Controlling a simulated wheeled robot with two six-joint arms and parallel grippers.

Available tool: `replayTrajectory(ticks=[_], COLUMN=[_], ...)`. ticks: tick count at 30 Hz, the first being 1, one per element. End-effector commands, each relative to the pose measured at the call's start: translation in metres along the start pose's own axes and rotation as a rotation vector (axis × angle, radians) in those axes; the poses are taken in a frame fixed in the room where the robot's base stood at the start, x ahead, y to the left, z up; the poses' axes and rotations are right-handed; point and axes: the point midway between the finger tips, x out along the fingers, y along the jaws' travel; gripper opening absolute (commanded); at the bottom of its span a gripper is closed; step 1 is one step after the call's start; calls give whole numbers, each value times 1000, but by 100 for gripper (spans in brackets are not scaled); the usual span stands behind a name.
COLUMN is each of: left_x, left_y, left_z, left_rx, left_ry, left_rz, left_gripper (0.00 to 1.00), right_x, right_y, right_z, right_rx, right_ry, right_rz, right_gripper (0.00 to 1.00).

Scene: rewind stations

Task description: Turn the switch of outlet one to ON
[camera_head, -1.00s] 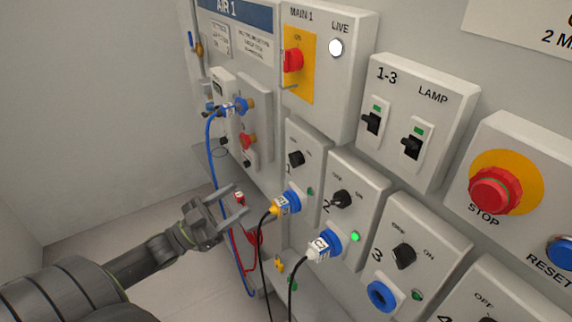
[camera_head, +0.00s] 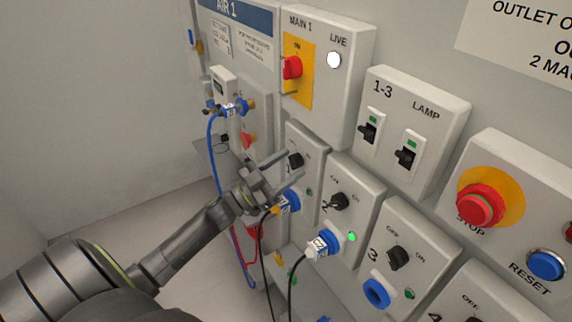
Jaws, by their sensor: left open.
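The outlet one box (camera_head: 313,160) is a grey panel with a black rotary switch (camera_head: 296,160) near its top. My left gripper (camera_head: 291,166) is open, with its fingers just in front of this switch and pointing at it. The fingers cover part of the switch and its markings, so I cannot read its position or tell whether they touch it. The small lamp (camera_head: 309,192) on outlet one looks dark green and unlit. A blue plug (camera_head: 290,201) with a black cable sits in its socket, partly behind the gripper. My right gripper is not in view.
Outlet two (camera_head: 338,201) has a plug and a lit green lamp. Outlet three (camera_head: 398,258) has an empty blue socket. Above are the MAIN 1 box (camera_head: 335,99) and lamp switches (camera_head: 405,155). A red STOP button (camera_head: 480,205) is right. A blue hose (camera_head: 213,160) hangs at left.

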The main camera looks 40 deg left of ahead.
Motion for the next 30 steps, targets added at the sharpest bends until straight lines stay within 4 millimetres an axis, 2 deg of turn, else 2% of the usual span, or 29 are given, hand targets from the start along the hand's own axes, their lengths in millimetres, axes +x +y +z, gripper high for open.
replayTrajectory(ticks=[5, 6, 15, 16, 23, 30], left_x=[0, 0, 0, 0, 0, 0], left_y=[0, 0, 0, 0, 0, -1], left_z=[0, 0, 0, 0, 0, 1], left_rx=[0, 0, 0, 0, 21, 125], left_ry=[0, 0, 0, 0, 1, 1], left_rz=[0, 0, 0, 0, 9, 53], left_gripper=[54, 51, 12, 10, 10, 10], right_x=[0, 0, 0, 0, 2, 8], right_y=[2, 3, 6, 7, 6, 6], right_z=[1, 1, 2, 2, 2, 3], right_rx=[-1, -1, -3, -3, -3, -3], right_ry=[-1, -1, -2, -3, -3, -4], right_rz=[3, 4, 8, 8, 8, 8], right_gripper=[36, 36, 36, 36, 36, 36])
